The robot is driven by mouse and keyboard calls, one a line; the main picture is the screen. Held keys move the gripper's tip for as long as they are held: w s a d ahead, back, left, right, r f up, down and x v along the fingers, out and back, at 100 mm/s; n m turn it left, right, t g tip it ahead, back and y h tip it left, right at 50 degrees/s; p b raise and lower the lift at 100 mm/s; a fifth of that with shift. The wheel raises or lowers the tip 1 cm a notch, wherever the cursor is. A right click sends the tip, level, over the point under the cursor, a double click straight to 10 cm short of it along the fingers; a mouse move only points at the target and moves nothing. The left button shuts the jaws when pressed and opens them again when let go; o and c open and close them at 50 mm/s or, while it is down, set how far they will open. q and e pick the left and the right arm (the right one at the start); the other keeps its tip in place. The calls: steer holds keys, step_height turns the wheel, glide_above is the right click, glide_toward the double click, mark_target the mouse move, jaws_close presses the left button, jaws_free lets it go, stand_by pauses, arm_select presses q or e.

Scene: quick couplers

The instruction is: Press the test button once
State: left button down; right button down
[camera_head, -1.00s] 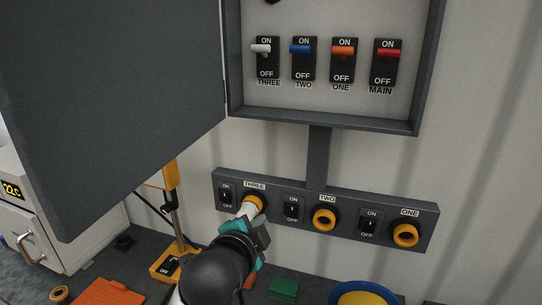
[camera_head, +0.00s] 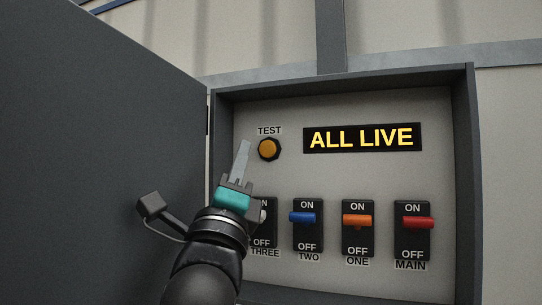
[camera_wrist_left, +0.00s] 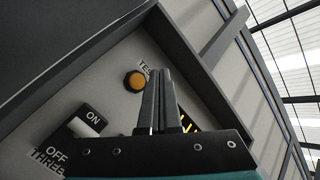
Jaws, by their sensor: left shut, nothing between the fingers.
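The test button (camera_head: 269,149) is a round amber button in a black collar under the label TEST, at the upper left of the open panel. It also shows in the left wrist view (camera_wrist_left: 136,80), just left of my fingertips. My left gripper (camera_head: 242,146) is shut and empty, its fingers pointing up. In the head view the fingertips are a little left of the button; a gap shows between them. I cannot tell how far the tips are from the panel face. My right gripper is not in view.
A lit display (camera_head: 362,138) reads ALL LIVE. Below are the switches THREE (camera_head: 267,245), partly hidden by my gripper, TWO (camera_head: 307,230), ONE (camera_head: 357,234) and MAIN (camera_head: 413,235). The cabinet door (camera_head: 95,150) stands open at the left.

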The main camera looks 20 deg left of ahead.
mark_target(261, 153)
arm_select(q)
steer(key=shift+w+a+r, duration=0.1)
steer(key=shift+w+r, duration=0.1)
steer(key=shift+w, duration=1.15)
steer(key=shift+w+a+r, duration=0.1)
steer(key=shift+w+r, duration=0.1)
steer(key=shift+w, duration=1.15)
steer(key=shift+w+a+r, duration=0.1)
steer(key=shift+w+r, duration=0.1)
steer(key=shift+w, duration=1.15)
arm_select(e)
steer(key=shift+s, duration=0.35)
arm_select(q)
steer(key=shift+w, duration=0.4)
steer(key=shift+w, duration=0.4)
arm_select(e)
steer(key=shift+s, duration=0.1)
arm_select(q)
steer(key=shift+s, duration=0.8)
